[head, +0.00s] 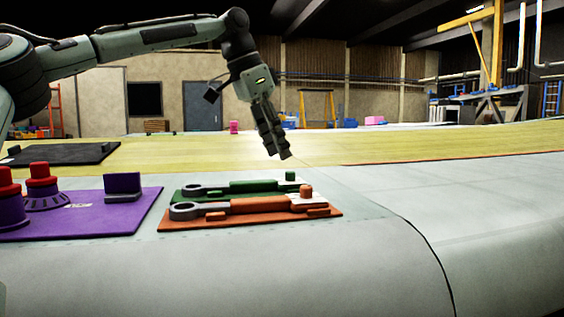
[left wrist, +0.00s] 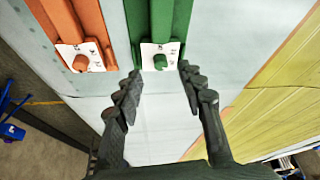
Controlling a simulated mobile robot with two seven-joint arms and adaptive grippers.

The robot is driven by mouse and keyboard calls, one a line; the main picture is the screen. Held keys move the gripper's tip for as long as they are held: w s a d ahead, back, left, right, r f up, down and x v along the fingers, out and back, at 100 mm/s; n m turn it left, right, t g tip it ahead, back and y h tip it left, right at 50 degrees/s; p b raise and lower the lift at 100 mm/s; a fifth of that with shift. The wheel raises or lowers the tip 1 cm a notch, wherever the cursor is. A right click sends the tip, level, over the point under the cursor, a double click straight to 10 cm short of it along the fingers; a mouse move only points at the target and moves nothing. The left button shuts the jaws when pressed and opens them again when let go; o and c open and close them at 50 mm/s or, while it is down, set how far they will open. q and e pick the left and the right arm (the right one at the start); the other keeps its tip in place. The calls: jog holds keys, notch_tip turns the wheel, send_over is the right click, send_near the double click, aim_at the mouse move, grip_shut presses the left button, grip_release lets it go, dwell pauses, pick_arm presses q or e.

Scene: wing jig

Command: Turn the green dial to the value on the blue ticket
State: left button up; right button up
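The green dial (head: 291,176) is a small round knob on a white plate at the right end of a green panel (head: 190,193). In the left wrist view the green dial (left wrist: 160,62) sits on its white marked plate (left wrist: 153,49); the marks are too small to read. My left gripper (head: 284,156) points down above and slightly left of the dial in the head view. In the left wrist view its fingers (left wrist: 160,72) are apart, on either side of the dial's near edge, with nothing between them gripped. I cannot make out a blue ticket. My right gripper is out of view.
An orange panel (head: 240,220) with an orange knob (head: 305,191) lies just in front of the green one. A purple panel (head: 140,213) with red-topped knobs (head: 40,172) and an upright purple block (head: 123,187) is left. The pale wing surface (head: 480,210) at right is clear.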

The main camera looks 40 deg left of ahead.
pick_arm(q)
jog(key=v, duration=0.7)
jog(key=shift+s+d, duration=0.1)
dwell(0.4)
